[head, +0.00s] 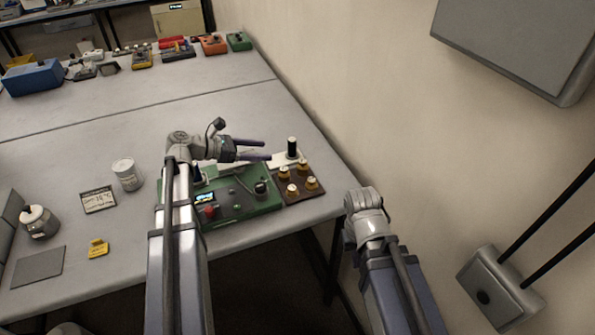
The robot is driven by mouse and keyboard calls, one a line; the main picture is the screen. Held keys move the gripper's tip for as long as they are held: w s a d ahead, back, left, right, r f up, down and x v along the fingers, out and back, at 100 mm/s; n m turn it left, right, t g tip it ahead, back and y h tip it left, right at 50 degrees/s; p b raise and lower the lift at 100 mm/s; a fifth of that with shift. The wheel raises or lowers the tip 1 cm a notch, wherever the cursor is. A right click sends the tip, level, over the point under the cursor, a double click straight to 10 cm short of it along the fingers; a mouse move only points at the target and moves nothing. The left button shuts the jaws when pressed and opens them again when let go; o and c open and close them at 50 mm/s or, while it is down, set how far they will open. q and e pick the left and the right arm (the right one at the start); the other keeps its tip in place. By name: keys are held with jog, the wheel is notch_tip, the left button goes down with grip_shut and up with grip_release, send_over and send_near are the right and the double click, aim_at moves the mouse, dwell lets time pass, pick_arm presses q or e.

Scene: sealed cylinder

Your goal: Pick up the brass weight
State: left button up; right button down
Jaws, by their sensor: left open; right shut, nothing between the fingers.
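Several small brass weights stand on a dark brown board (297,198) near the table's right edge; one brass weight (292,190) is at its front left. Which one the task means, I cannot tell. My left gripper (267,150) is open, its dark fingers pointing right. In the picture it is above and left of the weights, near a black cylinder (292,146) on a pale plate. Nothing shows between its fingers. My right arm comes up at the lower right, off the table's edge; its gripper does not show.
A green device (238,212) with knobs and a small screen sits left of the board, partly behind my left arm. A white can (127,174), a label card (98,200), a jar (39,222) and a yellow piece (97,249) stand further left. A wall rises beyond the right edge.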

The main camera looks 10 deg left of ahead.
pick_arm(q)
jog(key=b, duration=0.9)
send_near(280, 171)
jog(key=x, duration=0.4)
jog(key=shift+f, duration=0.3)
jog(key=shift+w+d+r, duration=0.15)
jog(key=shift+w+d, duration=0.2)
jog(key=shift+d, duration=0.1)
jog(key=b+x, duration=0.1)
jog(key=x, duration=0.4)
jog(key=shift+b, duration=0.3)
jog(key=shift+w+d+f, duration=0.25)
jog(key=shift+w+d, duration=0.1)
jog(key=shift+d, duration=0.15)
grip_shut()
